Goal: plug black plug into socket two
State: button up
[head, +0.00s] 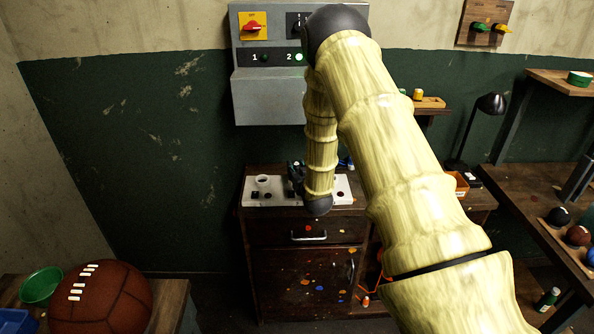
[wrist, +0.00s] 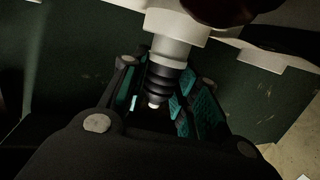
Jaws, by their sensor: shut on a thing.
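My gripper (head: 295,178) is over the white board (head: 343,201) on the cabinet top, partly hidden by my arm in the head view. In the wrist view, my gripper (wrist: 158,100) is shut on the black plug (wrist: 167,80), a ribbed black body with a pale tip, between teal-padded fingers. The far end of the plug meets a white round collar (wrist: 178,30) that stands out from the white board. How deep the plug sits in it cannot be told. On the wall box, a green light (head: 300,57) glows beside the number 2; the light (head: 265,58) beside 1 is dark.
The grey wall box (head: 265,97) hangs above the cabinet (head: 282,232). A white ring (head: 263,182) is on the board's left part. A brown ball (head: 103,298) and green bowl (head: 41,286) are at lower left. A workbench with dark balls (head: 577,236) stands right.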

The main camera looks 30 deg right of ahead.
jog(key=shift+s+a+f+b, duration=0.1)
jog(key=shift+s+f+b, duration=0.2)
jog(key=shift+f, duration=0.2)
jog(key=shift+s+a+f+b, duration=0.15)
jog(key=shift+f+b, duration=0.15)
jog(key=shift+f, duration=0.15)
grip_shut()
jog(key=o, duration=0.8)
grip_release()
jog(key=shift+w+d+f, duration=0.1)
jog(key=shift+w+f, duration=0.05)
jog(key=shift+c, duration=0.2)
jog(key=o, duration=0.5)
jog(key=shift+c, duration=0.2)
jog(key=shift+r, duration=0.2)
jog(key=shift+s+f, duration=0.1)
jog(key=shift+s, duration=0.35)
jog(key=v, duration=1.1)
jog(key=shift+w+a+r, duration=0.15)
jog(key=shift+a+r, duration=0.1)
jog(key=shift+r, duration=0.15)
